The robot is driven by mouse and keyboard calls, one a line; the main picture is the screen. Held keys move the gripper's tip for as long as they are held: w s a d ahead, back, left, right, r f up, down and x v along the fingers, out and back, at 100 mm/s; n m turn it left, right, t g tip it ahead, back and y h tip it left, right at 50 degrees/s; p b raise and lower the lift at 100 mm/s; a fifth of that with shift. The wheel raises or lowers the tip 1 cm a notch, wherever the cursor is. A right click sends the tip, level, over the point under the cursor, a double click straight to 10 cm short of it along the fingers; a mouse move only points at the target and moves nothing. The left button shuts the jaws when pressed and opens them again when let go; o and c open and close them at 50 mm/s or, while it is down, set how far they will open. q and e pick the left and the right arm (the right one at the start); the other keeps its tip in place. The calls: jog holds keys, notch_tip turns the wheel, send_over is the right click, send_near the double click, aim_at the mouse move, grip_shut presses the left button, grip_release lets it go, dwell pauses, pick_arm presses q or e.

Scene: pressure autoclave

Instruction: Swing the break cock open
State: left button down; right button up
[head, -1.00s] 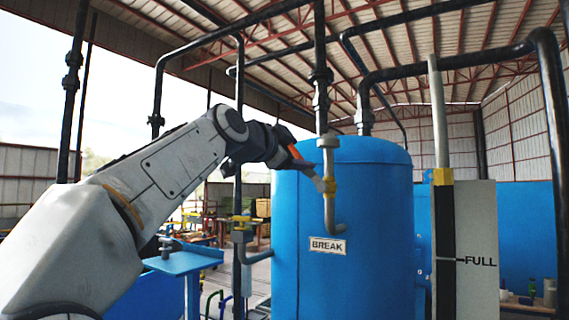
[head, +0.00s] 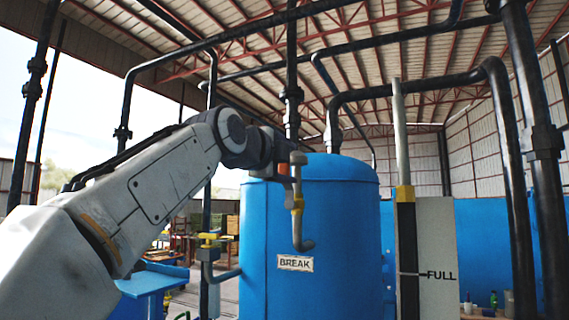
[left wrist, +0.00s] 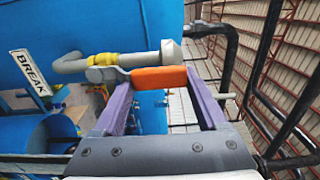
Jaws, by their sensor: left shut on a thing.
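The break cock (head: 298,203) is on a grey bent pipe with a yellow collar, in front of the blue tank above the BREAK sign (head: 295,263). In the left wrist view its orange lever grip (left wrist: 160,79) lies between the purple fingers of my left gripper (left wrist: 158,88), which is shut on it. The lever lies nearly along the grey pipe (left wrist: 135,60). In the head view my left gripper (head: 284,168) is at the upper left of the cock, and only a little orange shows. My right gripper is not in view.
The blue tank (head: 340,230) fills the middle. A gauge board marked FULL (head: 436,240) stands to its right. A second yellow-topped valve (head: 208,240) is at the tank's left. Black pipes (head: 440,88) run overhead and down the right side.

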pick_arm(q)
jog(key=shift+d, duration=0.1)
dwell(0.3)
jog(key=shift+c, duration=1.1)
grip_release()
jog(key=shift+s, duration=0.1)
jog(key=shift+s+a+f+b, duration=0.1)
jog(key=shift+s+a+b, duration=0.1)
jog(key=shift+s+b, duration=0.1)
jog(key=b+v, duration=0.4)
jog(key=v, duration=0.5)
jog(key=shift+s+a, duration=0.2)
jog(key=shift+s, duration=0.1)
